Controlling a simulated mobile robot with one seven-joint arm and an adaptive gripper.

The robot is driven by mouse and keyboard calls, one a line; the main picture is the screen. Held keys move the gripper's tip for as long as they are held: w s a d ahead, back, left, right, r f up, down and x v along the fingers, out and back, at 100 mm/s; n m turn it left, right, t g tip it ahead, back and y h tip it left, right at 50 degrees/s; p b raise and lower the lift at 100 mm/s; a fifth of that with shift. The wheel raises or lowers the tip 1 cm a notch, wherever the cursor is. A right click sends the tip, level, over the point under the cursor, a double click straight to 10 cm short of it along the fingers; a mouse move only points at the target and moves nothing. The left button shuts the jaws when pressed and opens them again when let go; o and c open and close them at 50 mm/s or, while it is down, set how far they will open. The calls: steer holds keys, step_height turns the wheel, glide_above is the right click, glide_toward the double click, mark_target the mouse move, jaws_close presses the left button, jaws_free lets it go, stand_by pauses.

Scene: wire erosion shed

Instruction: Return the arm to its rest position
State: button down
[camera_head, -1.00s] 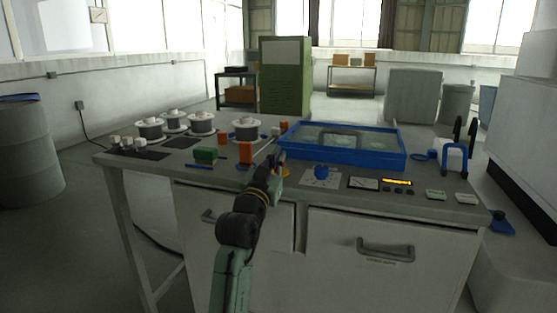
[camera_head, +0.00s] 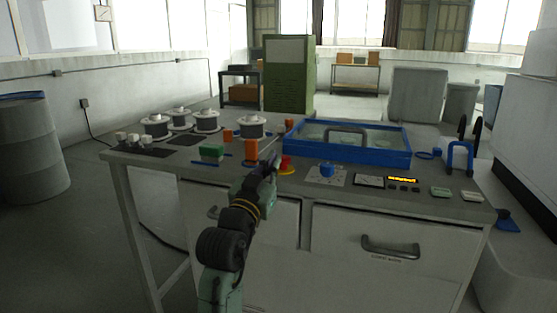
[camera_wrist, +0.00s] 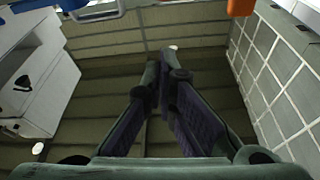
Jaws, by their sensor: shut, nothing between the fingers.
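My arm reaches up from the bottom of the head view, in front of the workbench (camera_head: 350,196). My gripper (camera_head: 271,165) is near the bench's front edge, beside a red and yellow knob (camera_head: 286,166). In the wrist view my gripper (camera_wrist: 160,72) shows its two dark fingers closed together at the tips, with nothing between them. I cannot tell whether it touches the bench.
A blue-rimmed tray (camera_head: 348,153) stands on the bench, with a blue knob (camera_head: 327,170) in front. White spools (camera_head: 206,121), a green block (camera_head: 211,152) and orange blocks (camera_head: 251,147) are at left. A drawer handle (camera_head: 390,246) projects in front.

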steer(key=shift+s, duration=0.3)
steer(key=shift+a, duration=0.1)
